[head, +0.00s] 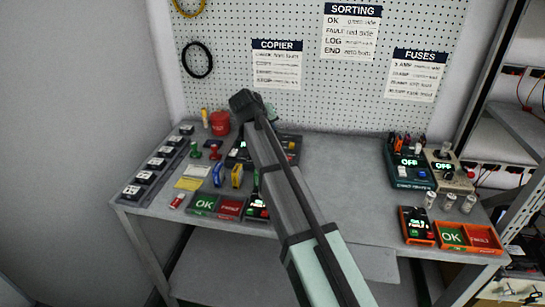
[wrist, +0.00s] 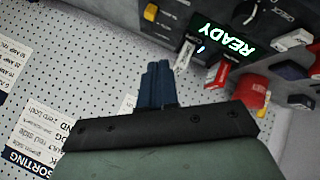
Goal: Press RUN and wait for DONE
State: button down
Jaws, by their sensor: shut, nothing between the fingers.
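A dark panel with a lit READY display (wrist: 228,40) shows at the upper right of the wrist view, turned sideways, with a round knob (wrist: 243,13) above it. I cannot make out a RUN label. My gripper (wrist: 157,68) is shut and empty, its dark blue fingers pointing up the picture, left of and apart from the display. In the head view a dark device with a green-lit display (head: 241,145) lies on the bench, largely hidden behind my arm. My fingertips cannot be made out in that view.
A red container (head: 220,123) stands left of my arm. Stamps, notes and OK and FAULT trays (head: 203,204) lie on the left bench. Two instruments reading OFF (head: 408,162) and an orange tray (head: 453,235) stand at the right. The middle bench (head: 345,180) is clear.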

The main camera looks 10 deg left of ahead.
dwell(0.4)
jog(key=shift+f, duration=4.4)
jog(key=shift+f, duration=0.2)
jog(key=shift+f, duration=0.25)
jog(key=shift+f, duration=0.45)
jog(key=shift+r, duration=0.9)
jog(key=shift+r, duration=0.15)
jog(key=shift+r, duration=2.35)
